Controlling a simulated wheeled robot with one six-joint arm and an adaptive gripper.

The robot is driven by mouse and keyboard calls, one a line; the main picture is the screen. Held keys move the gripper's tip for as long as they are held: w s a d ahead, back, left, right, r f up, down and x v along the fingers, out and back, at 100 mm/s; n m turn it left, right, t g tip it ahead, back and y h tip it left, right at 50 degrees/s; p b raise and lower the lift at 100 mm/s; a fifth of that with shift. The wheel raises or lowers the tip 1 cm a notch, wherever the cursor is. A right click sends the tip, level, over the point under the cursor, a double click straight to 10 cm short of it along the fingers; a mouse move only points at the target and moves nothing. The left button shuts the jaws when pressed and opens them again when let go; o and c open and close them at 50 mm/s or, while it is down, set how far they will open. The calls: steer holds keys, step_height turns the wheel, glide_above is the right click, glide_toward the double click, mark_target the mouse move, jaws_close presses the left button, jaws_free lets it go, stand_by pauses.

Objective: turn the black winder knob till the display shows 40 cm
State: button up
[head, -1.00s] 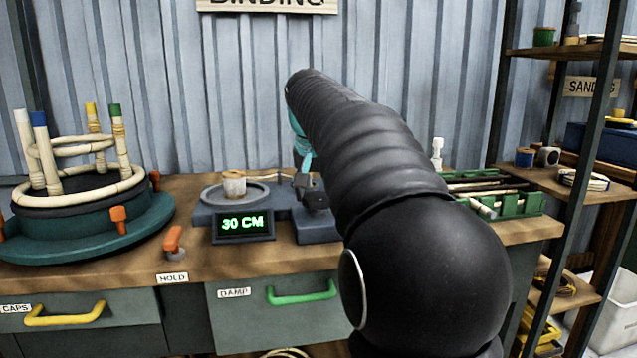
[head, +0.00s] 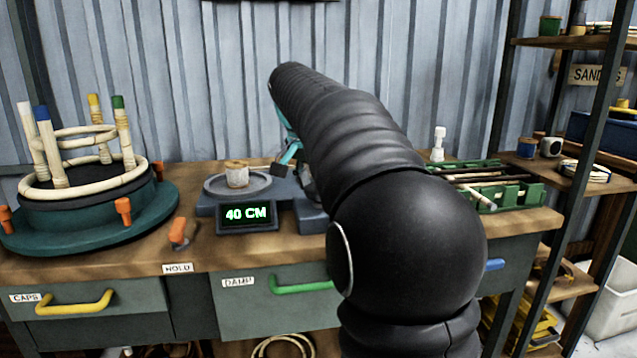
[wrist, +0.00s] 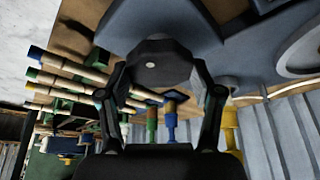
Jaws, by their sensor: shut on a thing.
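The winder's display (head: 246,214) reads 40 CM in green. It stands at the front of the blue-grey winder (head: 207,208), which carries a round plate and a small pale spool (head: 237,174). The black winder knob (wrist: 155,66) shows in the wrist view between the two fingers of my gripper (wrist: 162,85), which is shut on it. In the head view my black arm covers the knob, and only a teal part and a dark piece of my gripper show beside the winder.
A teal turntable (head: 75,235) with a rattan frame and orange clamps stands at the left. An orange-handled hold lever (head: 178,232) sits between it and the winder. A green rack (head: 500,195) with rods lies right of my arm, near shelves (head: 575,180).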

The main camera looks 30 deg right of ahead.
steer(key=o, duration=1.1)
steer(key=shift+d, duration=0.1)
steer(key=shift+r, duration=0.1)
steer(key=v, duration=1.1)
steer(key=shift+r, duration=0.35)
steer(key=shift+s, duration=0.15)
